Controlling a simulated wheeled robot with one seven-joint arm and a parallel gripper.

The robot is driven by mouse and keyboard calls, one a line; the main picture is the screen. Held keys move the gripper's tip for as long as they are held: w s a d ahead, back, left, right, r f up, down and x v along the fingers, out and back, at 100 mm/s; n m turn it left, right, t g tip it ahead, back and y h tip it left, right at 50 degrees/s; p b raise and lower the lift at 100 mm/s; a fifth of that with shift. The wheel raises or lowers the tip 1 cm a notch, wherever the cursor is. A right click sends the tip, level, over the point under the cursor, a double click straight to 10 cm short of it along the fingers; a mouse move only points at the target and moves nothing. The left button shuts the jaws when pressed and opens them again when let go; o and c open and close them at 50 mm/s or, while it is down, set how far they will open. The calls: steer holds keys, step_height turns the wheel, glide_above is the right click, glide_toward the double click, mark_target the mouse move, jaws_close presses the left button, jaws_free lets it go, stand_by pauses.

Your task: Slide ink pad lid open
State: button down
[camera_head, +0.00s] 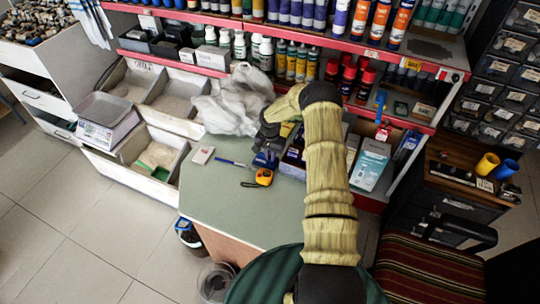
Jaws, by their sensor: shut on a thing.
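My gripper (267,148) points down over the green counter, at the end of my pale yellow arm. A small dark blue item (263,161), which looks like the ink pad, lies right under the fingertips. The jaws look shut on its upper part, which I take to be the lid. The gripper hides much of it, and it is too small to tell how far the lid is open.
A yellow and black tape measure (263,177) lies just in front of the blue item. A blue pen (230,163) and a small white box (202,155) lie to the left. Crumpled plastic bags (232,108) are behind. The counter's front (240,215) is clear.

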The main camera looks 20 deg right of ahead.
steer(key=w+a+b, duration=0.4)
steer(key=w, duration=0.1)
steer(key=shift+a+f+b, duration=0.2)
steer(key=shift+a+b, duration=0.15)
steer(key=shift+a, duration=0.05)
steer(key=shift+w+a+r, duration=0.15)
steer(key=shift+w+a, duration=0.15)
steer(key=shift+a, duration=0.05)
steer(key=c, duration=1.5)
jaws_free()
step_height(320, 180, up, 18)
steer(key=shift+f+b, duration=0.25)
steer(key=shift+b, duration=0.95)
